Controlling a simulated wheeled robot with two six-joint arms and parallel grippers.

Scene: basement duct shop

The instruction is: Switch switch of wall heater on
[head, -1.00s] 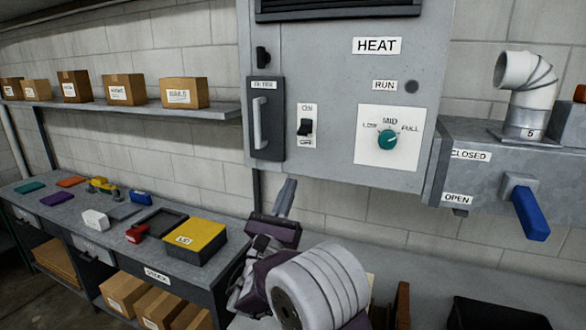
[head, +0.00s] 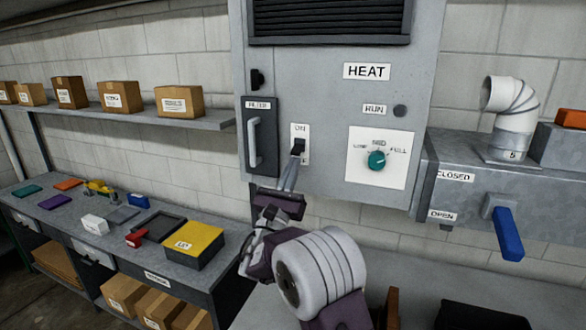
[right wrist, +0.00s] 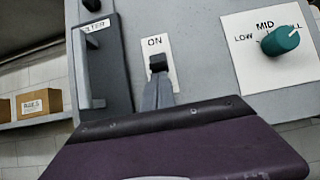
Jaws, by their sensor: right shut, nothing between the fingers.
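The wall heater (head: 330,75) is a grey cabinet labelled HEAT. Its black toggle switch (head: 298,147) sits on a white plate with ON above; the OFF label below is covered by my gripper. The switch also shows in the right wrist view (right wrist: 158,63). My right gripper (head: 291,174) is shut and empty, its narrow fingertips pointing up just below the switch. In the right wrist view the fingertips (right wrist: 158,92) reach the switch's lower end; I cannot tell whether they touch. The RUN lamp (head: 400,111) is dark. My left gripper is out of view.
A filter panel with a handle (head: 260,140) is left of the switch, and a teal knob (head: 377,160) is right of it. A duct with a blue lever (head: 508,233) is farther right. A bench (head: 75,217) with small items stands at lower left.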

